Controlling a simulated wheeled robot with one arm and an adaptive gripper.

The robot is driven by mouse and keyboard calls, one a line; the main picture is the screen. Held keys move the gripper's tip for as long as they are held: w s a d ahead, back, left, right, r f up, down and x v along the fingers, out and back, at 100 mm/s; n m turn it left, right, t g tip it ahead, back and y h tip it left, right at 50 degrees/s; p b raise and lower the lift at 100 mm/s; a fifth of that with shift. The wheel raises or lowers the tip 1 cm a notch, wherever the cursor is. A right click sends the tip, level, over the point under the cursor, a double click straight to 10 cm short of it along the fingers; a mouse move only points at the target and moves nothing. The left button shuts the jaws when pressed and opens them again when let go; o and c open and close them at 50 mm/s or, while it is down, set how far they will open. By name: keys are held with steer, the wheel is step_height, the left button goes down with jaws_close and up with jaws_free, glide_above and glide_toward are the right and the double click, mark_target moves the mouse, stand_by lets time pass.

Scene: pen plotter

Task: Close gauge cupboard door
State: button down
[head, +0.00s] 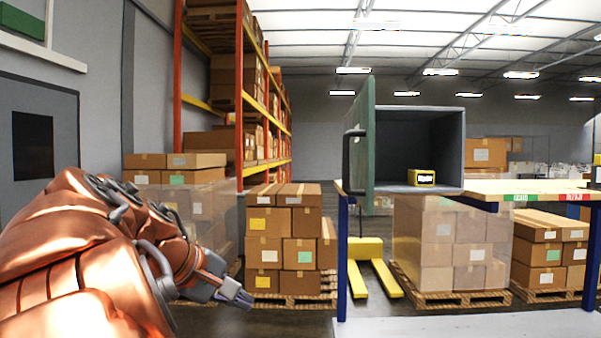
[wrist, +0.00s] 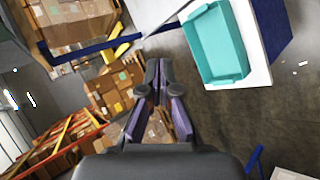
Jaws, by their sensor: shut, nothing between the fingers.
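The gauge cupboard (head: 463,150) is a grey box on the left end of a wooden-topped bench in the head view. Its green door (head: 368,150) stands open, swung out toward me on the left side. A dark bar handle (head: 347,160) is on the door's outer face. A small yellow and black gauge (head: 422,177) sits inside on the cupboard floor. My gripper (head: 245,299) is at the lower left, apart from the door and below it. In the wrist view my gripper (wrist: 159,95) is shut and empty. The cupboard cannot be made out in the wrist view.
The bench (head: 530,187) has blue legs and a pale lower shelf (head: 480,327). Stacked boxes (head: 290,240) and a yellow pallet jack (head: 385,275) stand behind. A teal tray (wrist: 215,45) lies on a white surface in the wrist view. The space between gripper and door looks clear.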

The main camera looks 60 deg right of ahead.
steer(key=s+d+r+m+g+h+b, duration=0.1)
steer(key=d+r+m+g+h+b, duration=0.2)
steer(key=r, duration=0.8)
steer(key=r+m+g+h+b, duration=0.15)
steer(key=r+g, duration=0.35)
steer(key=r, duration=0.7)
steer(key=s+a+x, duration=0.1)
steer(key=s+x, duration=0.1)
steer(key=x, duration=1.1)
steer(key=shift+r+h, duration=0.25)
steer(key=shift+h, duration=0.1)
steer(key=shift+s, duration=0.1)
